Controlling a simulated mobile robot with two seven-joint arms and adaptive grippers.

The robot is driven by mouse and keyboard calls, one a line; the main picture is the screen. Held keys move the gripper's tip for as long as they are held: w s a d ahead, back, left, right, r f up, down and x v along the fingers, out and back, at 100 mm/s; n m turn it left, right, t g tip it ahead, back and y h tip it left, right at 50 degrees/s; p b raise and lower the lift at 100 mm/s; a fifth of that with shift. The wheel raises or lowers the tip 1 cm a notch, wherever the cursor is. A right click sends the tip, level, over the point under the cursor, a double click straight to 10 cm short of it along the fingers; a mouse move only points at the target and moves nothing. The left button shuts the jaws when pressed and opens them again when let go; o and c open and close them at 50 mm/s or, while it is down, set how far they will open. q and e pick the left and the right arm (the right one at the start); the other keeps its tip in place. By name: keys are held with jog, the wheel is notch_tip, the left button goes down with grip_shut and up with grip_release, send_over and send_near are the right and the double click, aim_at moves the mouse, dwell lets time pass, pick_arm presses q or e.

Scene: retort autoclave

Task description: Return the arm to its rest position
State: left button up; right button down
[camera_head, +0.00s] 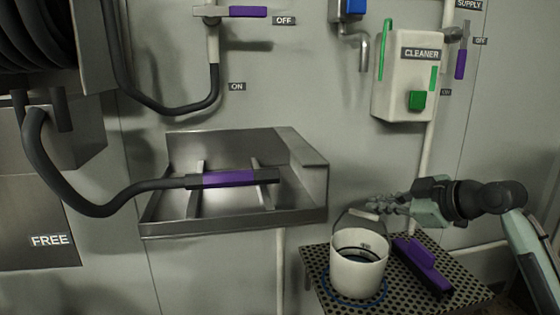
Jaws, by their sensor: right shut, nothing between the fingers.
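My right arm (520,235) comes in from the right edge. My right gripper (378,204) points left and is shut and empty. In the picture it is just above and right of a white bucket (358,275), close to the bucket's raised wire handle (340,222). I cannot tell whether the fingers touch the handle's grip. My left gripper is not in view.
The bucket and a purple brush (424,266) are on a perforated stand (325,298). A steel wall tray (230,223) holds a purple-gripped hose nozzle (228,178). A cleaner dispenser (404,80) and purple valve lever (247,12) are on the wall.

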jog(key=s+d+f+m+g+h, duration=0.15)
jog(key=s+f, duration=0.25)
jog(key=f, duration=0.6)
jog(key=s+f+m+g+h, duration=0.1)
jog(key=s+f+m+h, duration=0.3)
jog(key=f, duration=0.6)
jog(key=s+d+f+m+g+y, duration=0.15)
jog(key=s+f, duration=0.35)
jog(key=f, duration=0.6)
jog(key=s+d+f+m+g+h, duration=0.1)
jog(key=s+f+m+h, duration=0.1)
jog(key=s+f, duration=0.5)
jog(key=s+d+f+m+g+h, duration=0.2)
jog(key=s+f, duration=0.5)
jog(key=s, duration=0.6)
jog(key=shift+s+f+m, duration=0.2)
jog(key=shift+s+m, duration=0.15)
jog(key=shift+m, duration=0.05)
jog(key=shift+w+d, duration=0.1)
jog(key=shift+w, duration=0.05)
